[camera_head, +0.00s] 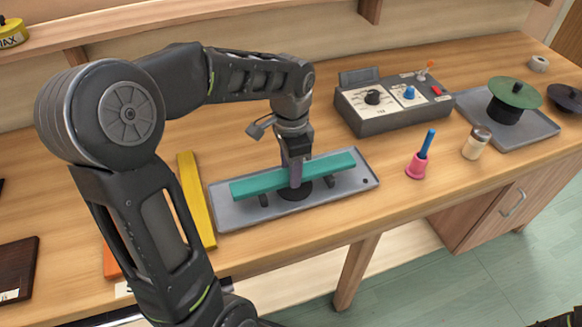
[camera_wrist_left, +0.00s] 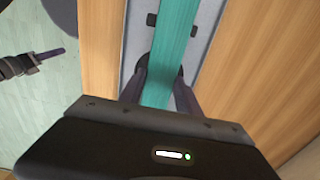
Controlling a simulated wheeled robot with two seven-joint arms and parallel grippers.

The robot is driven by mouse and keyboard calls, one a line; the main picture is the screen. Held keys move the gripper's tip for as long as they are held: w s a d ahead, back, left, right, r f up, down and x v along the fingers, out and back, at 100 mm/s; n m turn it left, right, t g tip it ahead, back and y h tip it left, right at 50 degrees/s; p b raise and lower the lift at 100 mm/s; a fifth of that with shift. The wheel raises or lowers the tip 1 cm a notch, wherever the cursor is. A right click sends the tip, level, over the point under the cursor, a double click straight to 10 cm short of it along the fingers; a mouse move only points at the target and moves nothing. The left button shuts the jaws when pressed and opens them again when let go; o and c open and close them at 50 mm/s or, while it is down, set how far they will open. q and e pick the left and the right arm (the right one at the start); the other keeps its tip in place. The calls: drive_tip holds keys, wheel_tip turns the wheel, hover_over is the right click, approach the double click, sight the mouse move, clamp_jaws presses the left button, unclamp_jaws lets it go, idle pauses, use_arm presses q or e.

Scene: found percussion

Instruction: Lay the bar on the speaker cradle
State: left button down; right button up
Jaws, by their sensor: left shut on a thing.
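The teal bar (camera_head: 330,164) lies lengthwise over the grey speaker cradle tray (camera_head: 229,216) on the workbench. My left gripper (camera_head: 296,180) points down and is shut on the bar near its middle. In the left wrist view the bar (camera_wrist_left: 172,40) runs between the two fingers (camera_wrist_left: 160,92). Dark supports (camera_head: 331,182) show under the bar, with a round black speaker (camera_head: 296,194) below the gripper. Whether the bar touches the supports I cannot tell.
A yellow bar (camera_head: 196,200) lies just left of the tray. A control box (camera_head: 392,118) stands behind it. A pink bell-shaped thing with a blue handle (camera_head: 420,157), a shaker jar (camera_head: 477,144) and a tray with a green disc (camera_head: 515,92) stand to the right.

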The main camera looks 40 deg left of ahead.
use_arm(q)
drive_tip(key=shift+f, duration=0.2)
drive_tip(key=c, duration=0.9)
unclamp_jaws()
drive_tip(key=shift+o, duration=0.2)
drive_tip(key=shift+r+p, duration=0.45)
drive_tip(key=shift+r, duration=0.25)
wheel_tip(320, 180, up, 12)
drive_tip(key=shift+f, duration=0.15)
